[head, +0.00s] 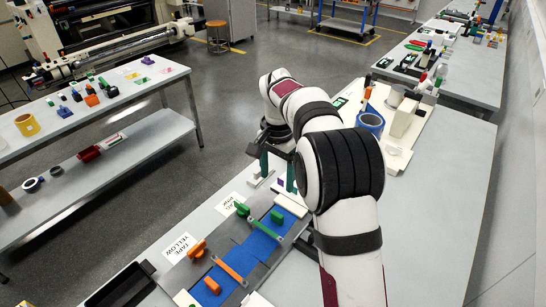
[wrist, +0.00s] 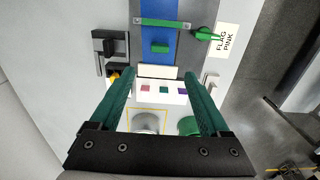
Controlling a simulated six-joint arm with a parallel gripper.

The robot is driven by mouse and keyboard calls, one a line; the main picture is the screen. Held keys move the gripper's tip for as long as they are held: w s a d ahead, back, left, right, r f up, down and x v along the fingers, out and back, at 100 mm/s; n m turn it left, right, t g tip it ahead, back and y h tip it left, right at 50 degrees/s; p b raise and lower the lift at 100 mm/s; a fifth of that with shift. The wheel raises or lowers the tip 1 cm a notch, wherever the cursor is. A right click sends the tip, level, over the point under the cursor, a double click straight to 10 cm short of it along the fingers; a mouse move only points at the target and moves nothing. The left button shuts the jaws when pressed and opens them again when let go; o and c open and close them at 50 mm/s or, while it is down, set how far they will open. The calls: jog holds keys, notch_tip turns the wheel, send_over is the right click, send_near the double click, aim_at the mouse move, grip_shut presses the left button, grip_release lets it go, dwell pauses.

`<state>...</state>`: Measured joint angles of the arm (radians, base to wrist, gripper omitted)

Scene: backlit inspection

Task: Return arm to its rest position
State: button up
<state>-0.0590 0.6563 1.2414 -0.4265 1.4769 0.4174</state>
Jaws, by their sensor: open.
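My gripper (head: 277,172) hangs over the near table, beside the far end of the blue strip (head: 258,246). In the wrist view, the two green fingers of my gripper (wrist: 159,78) are spread wide, with nothing held between them. A white panel with small coloured squares (wrist: 162,87) shows below and between the fingers. The blue strip (wrist: 160,68) with a green block (wrist: 160,47) and a green bar (wrist: 162,23) lies past the fingertips. My arm reaches out from the bottom of the head view and hides part of the table.
In the wrist view, a black latch (wrist: 108,45) is left. The table's right side is bare.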

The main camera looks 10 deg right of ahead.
jog(key=s+r+n+y, duration=0.1)
jog(key=s+r, duration=0.2)
jog(key=s, duration=0.7)
jog(key=s+r+n, duration=0.1)
jog(key=s+r, duration=0.3)
jog(key=s, duration=0.5)
jog(key=s+f, duration=0.2)
jog(key=s, duration=0.6)
jog(key=s+f+n, duration=0.1)
jog(key=s+f, duration=0.1)
jog(key=s, duration=0.6)
jog(key=shift+s+a+f+y, duration=0.15)
jog(key=shift+a+f+y, duration=0.1)
jog(key=shift+y, duration=0.15)
